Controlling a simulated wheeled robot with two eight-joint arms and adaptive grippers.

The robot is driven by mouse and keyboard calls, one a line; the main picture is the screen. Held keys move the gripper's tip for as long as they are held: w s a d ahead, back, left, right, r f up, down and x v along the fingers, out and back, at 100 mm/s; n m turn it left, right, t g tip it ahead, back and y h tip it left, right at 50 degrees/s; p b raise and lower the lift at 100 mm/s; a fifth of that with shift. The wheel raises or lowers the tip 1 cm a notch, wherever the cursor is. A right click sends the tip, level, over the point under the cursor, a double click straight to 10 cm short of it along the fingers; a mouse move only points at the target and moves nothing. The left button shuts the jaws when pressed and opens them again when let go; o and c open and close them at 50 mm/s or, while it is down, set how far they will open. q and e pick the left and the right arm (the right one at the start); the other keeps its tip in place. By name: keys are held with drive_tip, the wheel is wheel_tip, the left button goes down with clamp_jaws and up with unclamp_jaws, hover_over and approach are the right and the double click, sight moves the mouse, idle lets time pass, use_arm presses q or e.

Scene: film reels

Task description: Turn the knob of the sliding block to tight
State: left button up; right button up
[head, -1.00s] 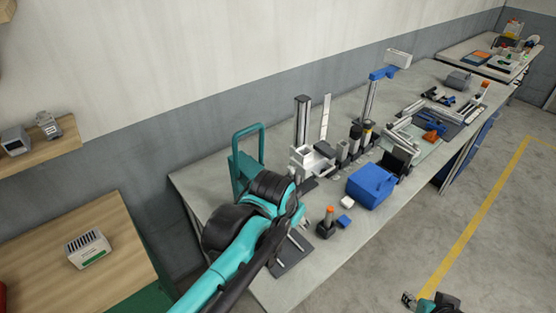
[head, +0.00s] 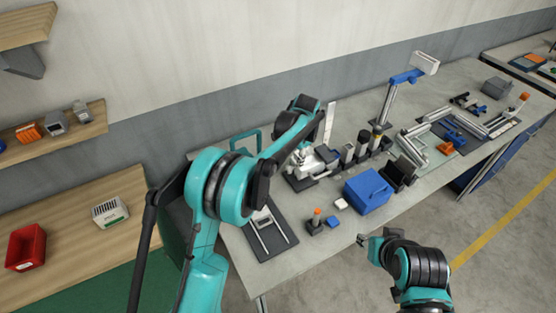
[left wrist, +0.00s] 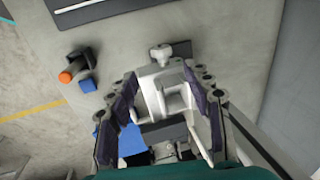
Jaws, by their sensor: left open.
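The sliding block (left wrist: 172,92) is a pale grey-white body, with its knob (left wrist: 162,52) sticking out at the top in the left wrist view. In the head view the block (head: 318,164) stands on the bench, partly hidden by my left arm. My left gripper (left wrist: 160,76) is open, with its dark-padded fingers on either side of the block and the knob just beyond the fingertips. I cannot tell whether the fingers touch the block. In the head view my left gripper (head: 301,166) is just at the block. My right gripper (head: 376,240) is off the bench's front edge; its jaws are too small to read.
A dark mat (head: 268,234) lies at the near left end. Several dark posts (head: 362,143) stand right of the block. Front bench surface is partly clear.

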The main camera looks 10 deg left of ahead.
sight(290, 167)
use_arm(q)
drive_tip(key=shift+w+a+f, duration=0.2)
drive_tip(key=shift+w+f, duration=0.05)
drive_tip(key=shift+f, duration=0.3)
drive_tip(key=x, duration=0.7)
drive_tip(key=shift+a+f, duration=0.1)
drive_tip(key=shift+f, duration=0.1)
drive_tip(key=shift+s, duration=0.1)
clamp_jaws()
